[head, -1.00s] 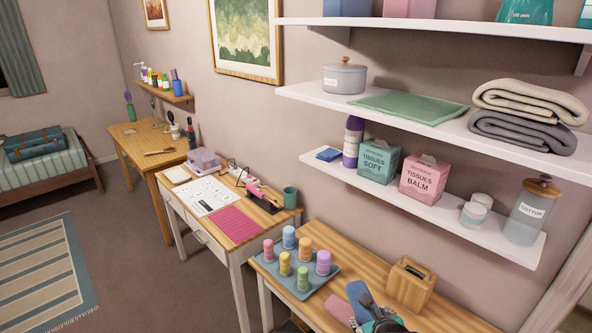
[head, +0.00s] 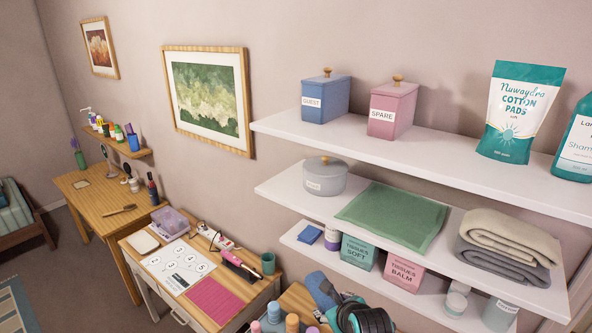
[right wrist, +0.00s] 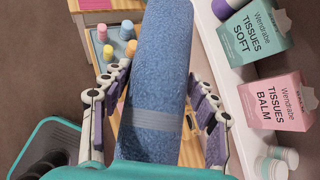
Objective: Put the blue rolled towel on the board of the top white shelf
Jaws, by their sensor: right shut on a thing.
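The blue rolled towel (right wrist: 160,75) fills the middle of the right wrist view, between the fingers of my right gripper (right wrist: 158,105), which is shut on it. In the head view the towel (head: 322,289) shows at the bottom, with my right gripper (head: 345,303) at its near end, in front of and below the shelves. The top white shelf (head: 420,155) holds a blue GUEST box (head: 326,99), a pink SPARE box (head: 392,109), a cotton pads pouch (head: 520,110) and a shampoo bottle (head: 575,145). Its board is bare between the pink box and the pouch. My left gripper is out of view.
The middle shelf (head: 280,192) holds a grey lidded pot (head: 325,176), a green cloth (head: 392,215) and folded towels (head: 505,240). The lowest shelf carries tissue boxes (head: 402,271) and jars. A desk (head: 140,245) stands at the left.

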